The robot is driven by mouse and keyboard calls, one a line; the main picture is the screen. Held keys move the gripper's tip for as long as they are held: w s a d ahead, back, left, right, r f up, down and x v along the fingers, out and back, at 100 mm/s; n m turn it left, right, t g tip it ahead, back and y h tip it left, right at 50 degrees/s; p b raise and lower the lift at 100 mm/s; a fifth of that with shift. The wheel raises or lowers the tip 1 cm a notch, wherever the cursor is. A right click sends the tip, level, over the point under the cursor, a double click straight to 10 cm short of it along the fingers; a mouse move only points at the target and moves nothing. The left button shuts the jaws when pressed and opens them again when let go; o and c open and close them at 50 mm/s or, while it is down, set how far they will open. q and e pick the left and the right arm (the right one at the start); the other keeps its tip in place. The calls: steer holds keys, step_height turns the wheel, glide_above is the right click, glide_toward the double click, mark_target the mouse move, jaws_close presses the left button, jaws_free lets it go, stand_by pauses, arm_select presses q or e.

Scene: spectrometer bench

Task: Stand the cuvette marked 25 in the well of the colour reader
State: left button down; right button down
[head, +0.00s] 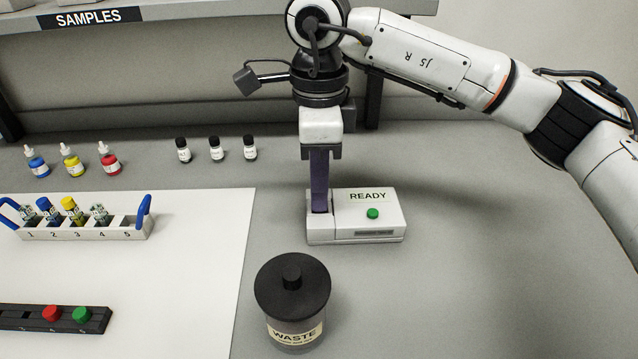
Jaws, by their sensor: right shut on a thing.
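The colour reader (375,222) is a white box with a READY label and a green button, on the bench right of centre. Its dark well is at the left end. My right gripper (320,152) is above that end, pointing down and shut on a tall purple cuvette (320,180). The cuvette looks upright, and its lower end is at the well; how deep it sits cannot be told. No number on it can be read. My left gripper is not in view.
A numbered rack (85,232) with blue handles holds several cuvettes on a white mat (190,270). A black-lidded WASTE jar (292,300) stands in front of the reader. Dropper bottles (72,162) and dark-capped vials (217,150) stand behind. The bench right of the reader is clear.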

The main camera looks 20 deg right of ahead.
steer(key=shift+f, duration=0.4)
steer(key=shift+r, duration=0.15)
steer(key=shift+r+p, duration=0.65)
steer(key=shift+r, duration=0.45)
steer(key=shift+f, duration=0.2)
stand_by(0.3)
steer(key=shift+f+b, duration=1)
steer(key=shift+f, duration=0.05)
steer(key=shift+r, duration=0.15)
steer(key=shift+r+p, duration=0.85)
steer(key=shift+r, duration=0.25)
